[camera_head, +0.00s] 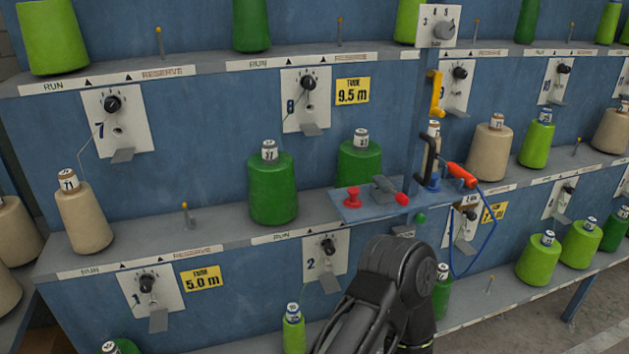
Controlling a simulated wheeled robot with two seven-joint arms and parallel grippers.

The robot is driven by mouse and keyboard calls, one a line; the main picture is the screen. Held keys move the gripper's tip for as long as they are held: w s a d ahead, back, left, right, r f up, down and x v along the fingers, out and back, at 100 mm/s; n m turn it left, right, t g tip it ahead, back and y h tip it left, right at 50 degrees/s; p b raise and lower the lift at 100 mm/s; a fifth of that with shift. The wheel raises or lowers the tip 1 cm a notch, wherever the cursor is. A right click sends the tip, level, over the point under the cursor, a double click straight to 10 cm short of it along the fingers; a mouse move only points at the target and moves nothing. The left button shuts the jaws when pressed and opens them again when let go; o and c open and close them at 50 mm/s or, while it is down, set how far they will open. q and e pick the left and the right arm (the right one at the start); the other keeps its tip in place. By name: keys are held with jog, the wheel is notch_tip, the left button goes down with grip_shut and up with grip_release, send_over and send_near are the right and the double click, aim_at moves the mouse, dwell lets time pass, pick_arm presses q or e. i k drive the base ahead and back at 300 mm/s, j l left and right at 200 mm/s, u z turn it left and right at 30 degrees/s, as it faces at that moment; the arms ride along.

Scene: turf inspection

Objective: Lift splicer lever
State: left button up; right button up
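The splicer (383,187) is a small grey device on a blue bracket shelf (362,212) near the middle of the head view. Its lever appears to be the short arm ending in a red knob (402,198), low at the device's right side. A separate red spool-shaped knob (352,197) stands on the left of the same shelf. A black arm link of mine rises from the bottom edge, just below the shelf and apart from it. I cannot tell which arm it belongs to. Neither gripper's fingers show.
A vertical blue post (414,130) carries a yellow hook (436,92) and a black handle (428,155). A red-orange tool (461,174) with a looping blue hose (488,240) hangs to the right. Green cones (272,190) (359,160) stand close behind and left of the shelf.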

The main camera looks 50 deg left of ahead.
aim_at(384, 185)
jog(key=j+u, duration=0.1)
jog(key=u, duration=1.3)
